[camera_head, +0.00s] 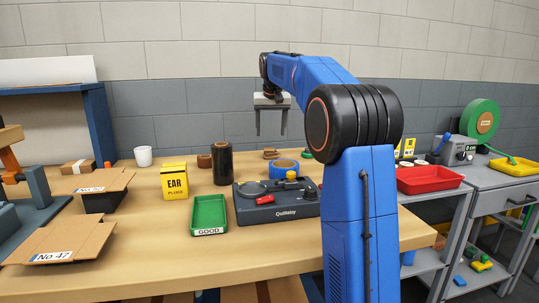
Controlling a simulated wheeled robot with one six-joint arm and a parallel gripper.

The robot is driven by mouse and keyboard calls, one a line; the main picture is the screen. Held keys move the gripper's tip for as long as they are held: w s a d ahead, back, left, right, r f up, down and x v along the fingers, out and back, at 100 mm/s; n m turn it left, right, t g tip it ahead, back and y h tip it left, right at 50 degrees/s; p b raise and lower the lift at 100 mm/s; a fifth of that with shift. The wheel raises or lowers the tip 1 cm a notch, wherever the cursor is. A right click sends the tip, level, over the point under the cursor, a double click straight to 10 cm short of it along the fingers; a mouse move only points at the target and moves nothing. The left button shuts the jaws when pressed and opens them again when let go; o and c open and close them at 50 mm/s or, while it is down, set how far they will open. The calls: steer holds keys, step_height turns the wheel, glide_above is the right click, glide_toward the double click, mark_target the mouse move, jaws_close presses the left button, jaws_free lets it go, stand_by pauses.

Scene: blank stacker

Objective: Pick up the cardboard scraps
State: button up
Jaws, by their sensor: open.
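My gripper (271,133) hangs in the upper middle with its two fingers pointing down, open and empty. It is above the level of the table, with the grey wall behind it. Nothing shows clearly as cardboard scraps. Two cardboard pieces with spread flaps lie at the left of the wooden table: one labelled No 47 (65,241) at the front, and one with a label (92,184) behind it over a dark box. Small brown pieces lie farther back, one beside the dark cylinder (204,160) and one behind the blue ring (271,154); I cannot tell their material.
The wooden table (270,255) has bare room in front. On it stand a green GOOD tray (209,216), yellow ear-plug box (174,182), dark cylinder (222,164), grey device (276,203) and blue ring (283,168). A red tray (429,181) sits on the right cart.

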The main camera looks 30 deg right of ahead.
mark_target(270, 149)
steer(key=x, duration=1)
steer(key=shift+s+f, duration=0.1)
steer(key=shift+s, duration=0.05)
steer(key=c, duration=1.1)
